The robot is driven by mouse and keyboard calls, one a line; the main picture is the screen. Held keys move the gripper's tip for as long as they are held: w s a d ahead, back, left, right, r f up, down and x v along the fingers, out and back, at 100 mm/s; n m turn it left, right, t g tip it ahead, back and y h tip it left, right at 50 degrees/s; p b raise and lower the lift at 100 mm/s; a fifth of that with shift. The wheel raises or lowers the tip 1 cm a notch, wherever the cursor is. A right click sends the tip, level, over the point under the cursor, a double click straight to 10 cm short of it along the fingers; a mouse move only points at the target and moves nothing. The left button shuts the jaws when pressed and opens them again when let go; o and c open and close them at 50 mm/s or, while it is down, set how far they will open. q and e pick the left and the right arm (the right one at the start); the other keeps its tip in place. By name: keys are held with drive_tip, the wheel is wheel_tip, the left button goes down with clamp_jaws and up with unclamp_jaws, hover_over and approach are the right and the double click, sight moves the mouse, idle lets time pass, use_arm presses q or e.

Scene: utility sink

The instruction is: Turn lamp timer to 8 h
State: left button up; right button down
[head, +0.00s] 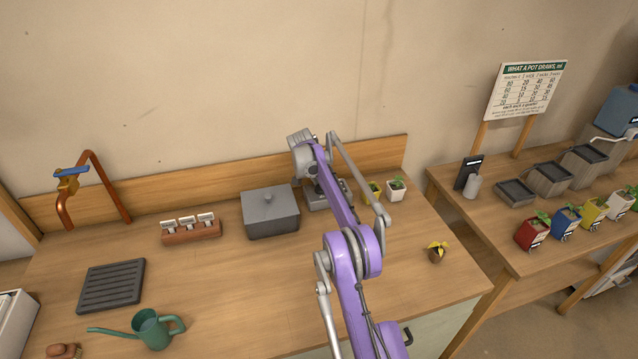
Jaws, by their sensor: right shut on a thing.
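A small grey device (316,202), which looks like the lamp timer, stands at the back of the wooden bench, right of a grey lidded box. My purple right arm reaches across the bench to it and covers much of it. My right gripper (316,184) is at the device and shut on a part of it, apparently its knob. The fingertips, the dial face and any hour marks are hidden or too small to read. My left gripper is not in view.
The grey lidded box (270,212) stands close left of the device. A green watering can (152,329) and dark rack (111,285) are at left.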

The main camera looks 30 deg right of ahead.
drive_tip(key=shift+m+g, duration=0.3)
drive_tip(key=shift+m, duration=0.6)
drive_tip(key=c, duration=0.8)
unclamp_jaws()
